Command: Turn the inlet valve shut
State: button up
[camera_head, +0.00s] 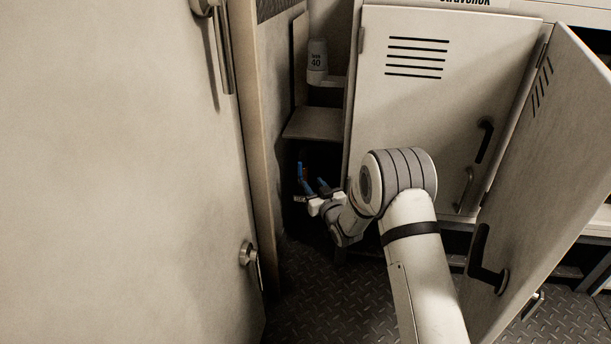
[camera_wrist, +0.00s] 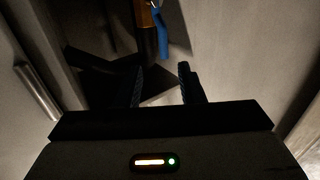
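The inlet valve shows as a blue lever (camera_head: 301,172) with a small orange-brown part beside it, low in the dark open compartment in the head view. In the wrist view the blue lever (camera_wrist: 162,36) hangs roughly downward at top centre, next to an orange-brown and dark pipe-like part (camera_wrist: 147,28). My gripper (camera_head: 315,186) reaches into the compartment opening, just right of the lever. In the wrist view my gripper (camera_wrist: 160,80) has its two dark fingers apart with nothing between them. The lever is ahead of the fingertips. Contact is not visible.
A large beige door (camera_head: 120,170) stands left. A vented cabinet panel (camera_head: 430,100) and an open door (camera_head: 545,170) stand right. The diamond-plate floor (camera_head: 315,300) is clear.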

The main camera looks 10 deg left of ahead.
aim_at(301, 169)
jog(key=b+x, duration=0.1)
jog(key=x, duration=0.2)
jog(key=b+x, duration=0.2)
jog(key=x, duration=0.2)
jog(key=shift+a, duration=0.45)
jog(key=shift+w+a, duration=0.25)
jog(key=shift+w, duration=0.15)
grip_shut()
